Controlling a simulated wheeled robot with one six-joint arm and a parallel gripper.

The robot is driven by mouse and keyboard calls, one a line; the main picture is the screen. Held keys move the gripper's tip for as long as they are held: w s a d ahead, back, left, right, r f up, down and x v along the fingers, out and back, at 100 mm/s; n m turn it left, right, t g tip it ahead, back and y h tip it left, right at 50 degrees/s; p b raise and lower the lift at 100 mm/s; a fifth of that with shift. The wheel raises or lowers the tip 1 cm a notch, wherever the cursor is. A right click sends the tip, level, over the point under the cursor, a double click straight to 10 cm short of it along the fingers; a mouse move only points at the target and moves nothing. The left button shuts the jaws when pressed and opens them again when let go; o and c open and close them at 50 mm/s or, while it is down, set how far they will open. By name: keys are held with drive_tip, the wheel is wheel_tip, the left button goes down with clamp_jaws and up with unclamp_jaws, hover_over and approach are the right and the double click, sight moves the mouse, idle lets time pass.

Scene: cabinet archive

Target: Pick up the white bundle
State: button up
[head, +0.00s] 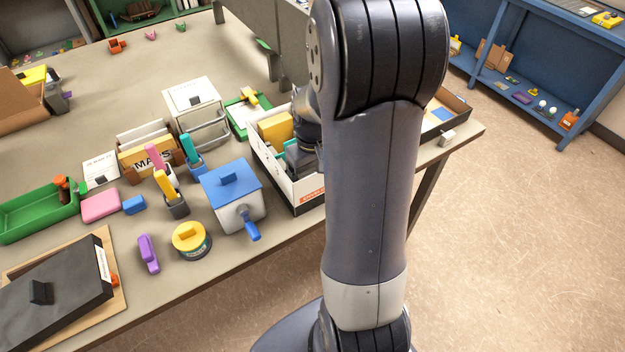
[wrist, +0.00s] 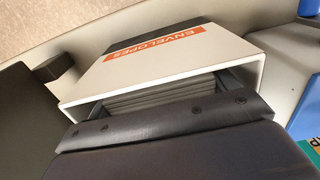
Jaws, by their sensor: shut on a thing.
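The white bundle (wrist: 165,96) looks like a stack of pale envelopes, seen edge-on in the wrist view. It is inside or at the mouth of a white box (wrist: 185,55) with an orange ENVELOPES label. My gripper (wrist: 160,94) is shut on the bundle, with a grey finger at each end of the stack. The bundle's far part is hidden in the box. In the head view, the white box (head: 286,184) stands near the table's right edge, and my arm covers part of it. The bundle cannot be made out there.
Left of the box stand a blue-lidded white container (head: 238,205), pen cups (head: 177,207) and a wire-sided white box (head: 196,110). A small white block (head: 447,138) lies near the table's right edge. A blue shelf (head: 530,75) stands beyond open floor.

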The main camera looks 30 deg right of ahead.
wheel_tip(320, 180, up, 18)
idle(0.8)
drive_tip(key=o, duration=0.4)
drive_tip(key=c, duration=0.4)
